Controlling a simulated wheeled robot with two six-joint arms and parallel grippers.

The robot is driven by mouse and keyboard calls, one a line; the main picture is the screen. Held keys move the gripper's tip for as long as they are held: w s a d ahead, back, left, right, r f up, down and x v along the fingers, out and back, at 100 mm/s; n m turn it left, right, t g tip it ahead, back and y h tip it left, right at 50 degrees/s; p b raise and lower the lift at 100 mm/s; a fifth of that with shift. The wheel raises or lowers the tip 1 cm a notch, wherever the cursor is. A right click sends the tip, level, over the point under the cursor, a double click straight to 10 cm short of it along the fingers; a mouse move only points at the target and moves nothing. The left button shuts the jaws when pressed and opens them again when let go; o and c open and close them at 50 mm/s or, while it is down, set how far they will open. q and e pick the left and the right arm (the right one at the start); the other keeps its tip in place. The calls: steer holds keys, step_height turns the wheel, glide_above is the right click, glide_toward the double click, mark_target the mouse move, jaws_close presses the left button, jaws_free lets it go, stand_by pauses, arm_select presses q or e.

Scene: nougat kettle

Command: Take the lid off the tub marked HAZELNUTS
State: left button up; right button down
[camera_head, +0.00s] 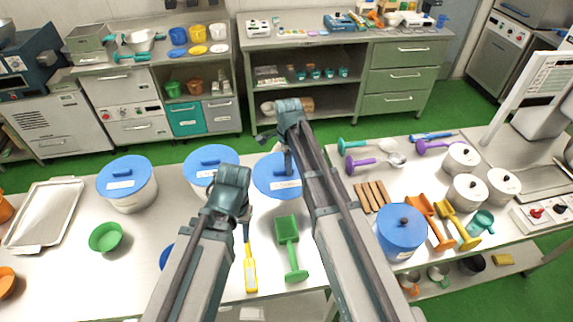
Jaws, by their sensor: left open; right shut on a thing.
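Three white tubs with blue lids stand in a row on the near table: a left tub (130,197), a middle one under its blue lid (206,160), and a right one under its blue lid (268,184). Their labels are too small to read, so I cannot tell which says HAZELNUTS. My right gripper (289,168) points down at the right lid and is shut, apparently on its handle, which the arm partly hides. I cannot tell whether that lid is raised. My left gripper (246,232) is open, low in front of the middle and right tubs.
A green scoop (288,236) and a yellow-handled tool (250,275) lie near the grippers. A green bowl (105,237) and metal tray (45,215) are at left. A blue-lidded pot (402,225), orange scoop (430,220) and white canisters (467,190) crowd the right.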

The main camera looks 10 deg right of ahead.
steer(key=shift+r+p, duration=1.4)
steer(key=shift+r, duration=0.1)
steer(key=shift+f, duration=0.2)
